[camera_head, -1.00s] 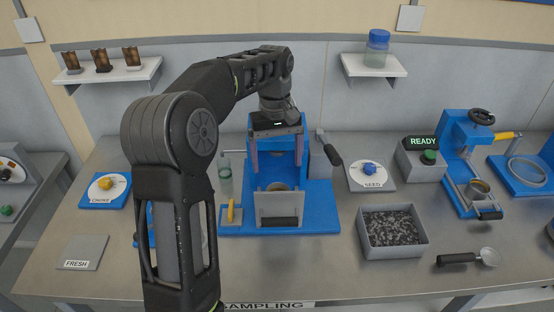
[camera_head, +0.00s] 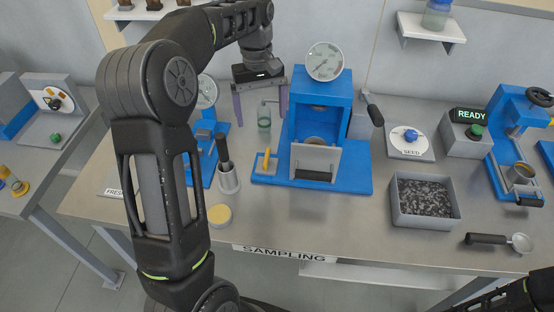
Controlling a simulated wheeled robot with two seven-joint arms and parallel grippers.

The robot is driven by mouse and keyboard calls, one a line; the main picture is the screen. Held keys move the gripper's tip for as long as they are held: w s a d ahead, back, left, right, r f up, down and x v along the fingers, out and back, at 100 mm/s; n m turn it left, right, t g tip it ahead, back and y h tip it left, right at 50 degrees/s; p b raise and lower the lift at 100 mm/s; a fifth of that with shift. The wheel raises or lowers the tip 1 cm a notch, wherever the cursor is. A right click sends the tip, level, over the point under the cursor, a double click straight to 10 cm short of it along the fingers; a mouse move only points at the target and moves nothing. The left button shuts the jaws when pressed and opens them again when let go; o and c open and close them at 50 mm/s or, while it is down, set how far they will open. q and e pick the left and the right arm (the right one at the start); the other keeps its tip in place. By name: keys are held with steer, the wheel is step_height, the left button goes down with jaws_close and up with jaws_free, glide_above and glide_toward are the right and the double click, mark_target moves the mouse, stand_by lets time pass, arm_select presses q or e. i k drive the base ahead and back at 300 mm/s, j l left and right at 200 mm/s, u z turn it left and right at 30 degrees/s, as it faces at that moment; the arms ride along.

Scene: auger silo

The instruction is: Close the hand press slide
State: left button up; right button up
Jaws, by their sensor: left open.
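The hand press is a blue frame (camera_head: 340,90) on a blue base, with a round gauge (camera_head: 325,61) on top. Its slide, a grey front plate (camera_head: 327,159) with a black handle (camera_head: 313,176), stands out in front of the frame, with a round cup (camera_head: 316,141) partly visible behind the plate. My left gripper (camera_head: 260,112) is open and empty, pointing down to the left of the press. Its fingers are apart from the slide, and a small bottle with green liquid (camera_head: 264,120) shows between them in the picture. My right gripper is not in view; only part of that arm shows at the lower right.
A lever with a black grip (camera_head: 374,115) is at the press's right side. A gravel tray (camera_head: 426,221), a scoop (camera_head: 490,239) and a SEED dial (camera_head: 410,140) are to the right. A holder with a black-handled tool (camera_head: 228,178) and a yellow-topped dish (camera_head: 219,215) stand left. Bench in front is clear.

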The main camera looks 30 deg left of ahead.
mark_target(309, 162)
steer(key=u, duration=0.8)
steer(key=k, duration=0.25)
